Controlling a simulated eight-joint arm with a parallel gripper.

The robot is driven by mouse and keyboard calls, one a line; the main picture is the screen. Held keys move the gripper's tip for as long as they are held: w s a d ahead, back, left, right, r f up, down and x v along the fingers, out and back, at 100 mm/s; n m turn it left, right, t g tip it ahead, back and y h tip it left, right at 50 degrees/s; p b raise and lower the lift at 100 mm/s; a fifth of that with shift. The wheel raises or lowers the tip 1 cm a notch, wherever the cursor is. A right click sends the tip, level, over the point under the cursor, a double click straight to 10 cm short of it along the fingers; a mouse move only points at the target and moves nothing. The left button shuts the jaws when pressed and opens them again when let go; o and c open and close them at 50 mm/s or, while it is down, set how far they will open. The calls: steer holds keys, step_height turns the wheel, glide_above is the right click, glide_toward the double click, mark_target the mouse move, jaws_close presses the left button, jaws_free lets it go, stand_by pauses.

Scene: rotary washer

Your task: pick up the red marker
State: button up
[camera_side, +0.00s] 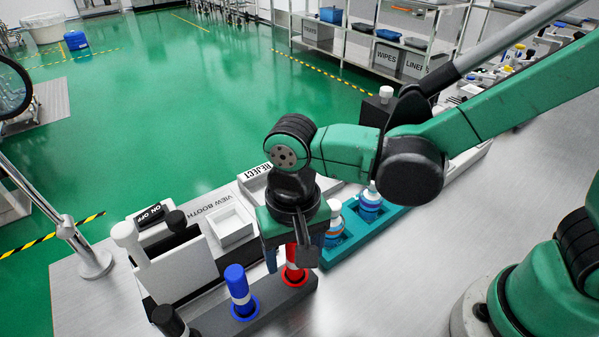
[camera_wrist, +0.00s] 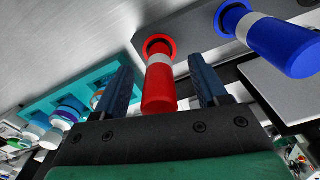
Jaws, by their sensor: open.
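The red marker (camera_side: 291,268) stands upright in a red-ringed hole of a grey holder (camera_side: 262,312). It has a white band. My gripper (camera_side: 292,260) is above it, pointing down, and partly hides its top in the side view. In the wrist view the red marker (camera_wrist: 159,85) lies between the two open fingers of my gripper (camera_wrist: 163,88), with a visible gap on each side. I cannot tell whether anything touches. The blue marker (camera_side: 238,288) stands in the same holder, left of the red one; it also shows in the wrist view (camera_wrist: 270,40).
A teal tray (camera_side: 352,243) with several capped bottles (camera_side: 370,203) stands right of my gripper. A black marker (camera_side: 168,320) is at the lower left. The view booth (camera_side: 180,268) and a REJECT bin (camera_side: 253,182) are behind.

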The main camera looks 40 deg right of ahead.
steer(key=shift+f, duration=0.4)
jaws_close()
step_height(320, 180, up, 25)
stand_by(1.6)
